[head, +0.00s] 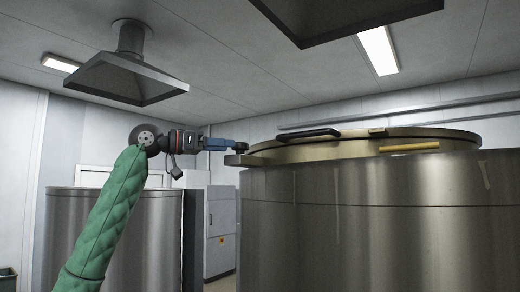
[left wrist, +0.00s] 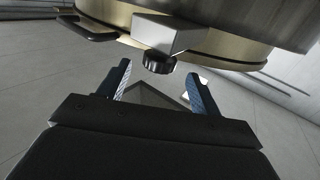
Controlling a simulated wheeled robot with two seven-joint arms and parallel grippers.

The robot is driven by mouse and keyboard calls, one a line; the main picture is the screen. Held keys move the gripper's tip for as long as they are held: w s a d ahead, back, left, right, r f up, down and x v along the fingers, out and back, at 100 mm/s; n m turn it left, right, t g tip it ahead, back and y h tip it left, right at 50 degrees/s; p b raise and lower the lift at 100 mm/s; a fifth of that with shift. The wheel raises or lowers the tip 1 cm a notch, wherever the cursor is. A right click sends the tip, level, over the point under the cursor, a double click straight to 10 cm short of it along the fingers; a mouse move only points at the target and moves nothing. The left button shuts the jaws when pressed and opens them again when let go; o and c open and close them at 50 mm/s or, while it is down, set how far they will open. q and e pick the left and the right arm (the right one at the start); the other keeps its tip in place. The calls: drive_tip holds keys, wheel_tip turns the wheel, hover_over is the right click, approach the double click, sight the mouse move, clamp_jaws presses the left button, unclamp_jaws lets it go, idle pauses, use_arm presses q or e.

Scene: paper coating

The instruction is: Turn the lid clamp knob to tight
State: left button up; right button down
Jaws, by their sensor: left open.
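The lid clamp knob is a dark ribbed round knob (left wrist: 158,63) under a metal block (left wrist: 168,36) at the lid's rim in the left wrist view. The large steel vessel (head: 370,215) with its brass-coloured lid (head: 330,150) fills the right of the head view. My left gripper (left wrist: 158,90) is open, with its two blue fingers on either side of the knob's position in the picture and the knob beyond the gap. I cannot tell whether they touch it. In the head view the left gripper reaches the lid's left edge. My right gripper is not in view.
A black handle (head: 308,135) and a yellow handle (head: 409,147) sit on the lid. Another steel vessel (head: 150,240) stands at the left and a grey cabinet (head: 220,230) stands behind. Extraction hoods (head: 128,78) hang from the ceiling.

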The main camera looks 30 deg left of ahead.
sight(245, 147)
use_arm(q)
drive_tip(key=shift+r+p+x, duration=0.2)
drive_tip(key=shift+p+x, duration=0.6)
drive_tip(key=p+x, duration=0.2)
drive_tip(key=x, duration=0.2)
drive_tip(key=shift+w+d+p, duration=0.4)
drive_tip(key=shift+w+p, duration=0.1)
drive_tip(key=shift+p, duration=0.05)
drive_tip(key=shift+w+d+f, duration=0.15)
drive_tip(key=shift+w+f, duration=0.05)
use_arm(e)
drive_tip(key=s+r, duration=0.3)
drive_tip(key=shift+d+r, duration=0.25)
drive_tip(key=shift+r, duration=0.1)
use_arm(q)
drive_tip(key=shift+c, duration=0.3)
drive_tip(key=c, duration=0.9)
